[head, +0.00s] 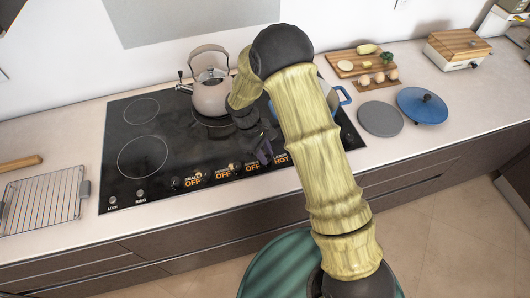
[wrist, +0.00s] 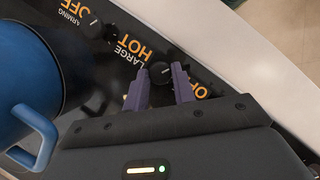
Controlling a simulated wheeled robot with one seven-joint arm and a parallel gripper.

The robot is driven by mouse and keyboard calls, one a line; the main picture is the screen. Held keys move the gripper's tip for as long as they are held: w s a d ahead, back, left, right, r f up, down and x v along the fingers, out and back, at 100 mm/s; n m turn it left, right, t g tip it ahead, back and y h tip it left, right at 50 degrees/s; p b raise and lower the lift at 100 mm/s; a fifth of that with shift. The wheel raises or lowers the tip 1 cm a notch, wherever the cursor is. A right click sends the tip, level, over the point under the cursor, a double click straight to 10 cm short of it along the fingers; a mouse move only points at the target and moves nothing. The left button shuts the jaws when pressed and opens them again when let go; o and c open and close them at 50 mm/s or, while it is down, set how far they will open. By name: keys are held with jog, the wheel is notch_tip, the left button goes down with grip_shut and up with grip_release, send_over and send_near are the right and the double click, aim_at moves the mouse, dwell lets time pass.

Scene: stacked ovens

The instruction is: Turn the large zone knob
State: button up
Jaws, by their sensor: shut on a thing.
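The large zone knob (wrist: 160,72) is a small dark round knob on the black cooktop (head: 135,188), beside the orange words LARGE HOT in the wrist view. My gripper (wrist: 160,70) has its two purple fingers on either side of this knob, shut on it. In the head view my gripper (head: 262,149) is at the cooktop's front edge, left of the orange HOT label, and the knob is hidden there. Other dark knobs sit along the same row; one (wrist: 91,25) is beside the warming label, reading OFF.
A blue pot (wrist: 22,75) stands close to my gripper; its blue handle (head: 345,95) shows right of my arm. A beige kettle (head: 210,92) stands at the back. A blue lid (head: 422,106), grey disc (head: 380,119) and wooden board (head: 358,63) lie right, a wire rack (head: 42,200) left.

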jog(key=o, duration=1)
jog(key=b+v, duration=0.3)
jog(key=v, duration=1.4)
jog(key=shift+r, duration=0.25)
